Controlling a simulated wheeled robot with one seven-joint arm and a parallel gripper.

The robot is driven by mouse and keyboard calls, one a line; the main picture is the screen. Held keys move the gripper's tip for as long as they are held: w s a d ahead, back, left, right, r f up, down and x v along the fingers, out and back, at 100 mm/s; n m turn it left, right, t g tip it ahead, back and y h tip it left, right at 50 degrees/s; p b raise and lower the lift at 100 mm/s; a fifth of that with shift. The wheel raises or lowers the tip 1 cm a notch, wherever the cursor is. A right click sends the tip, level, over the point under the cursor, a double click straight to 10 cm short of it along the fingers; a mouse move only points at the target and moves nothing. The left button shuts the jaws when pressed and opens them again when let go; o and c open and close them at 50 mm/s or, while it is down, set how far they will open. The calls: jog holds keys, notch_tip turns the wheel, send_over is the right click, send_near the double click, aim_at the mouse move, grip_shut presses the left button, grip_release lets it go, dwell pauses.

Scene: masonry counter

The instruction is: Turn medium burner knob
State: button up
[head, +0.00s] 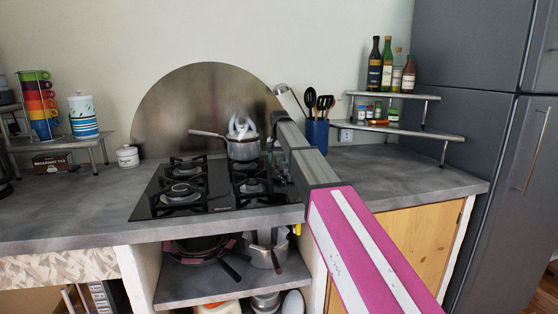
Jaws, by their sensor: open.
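The black gas hob (222,197) is set into the grey counter, with several burners under dark grates. Its right edge is covered by my arm, which reaches in from the lower right. I cannot make out any burner knob, the medium one included; the arm hides that side. My gripper cannot be made out; the far end of the arm is beyond the hob's right side, and its fingers are not visible. A steel saucepan (243,150) with its handle to the left stands on the back right burner, with pale shapes above its rim.
A dark utensil holder (317,132) stands behind the arm. Bottles (387,68) and jars share a two-tier shelf (425,133) at right. A white canister (127,157) is left of the hob. Pans (200,249) sit below. The left counter (75,205) has free room.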

aim_at(279, 158)
notch_tip(279, 158, up, 11)
dwell(0.5)
jog(key=shift+f, duration=0.1)
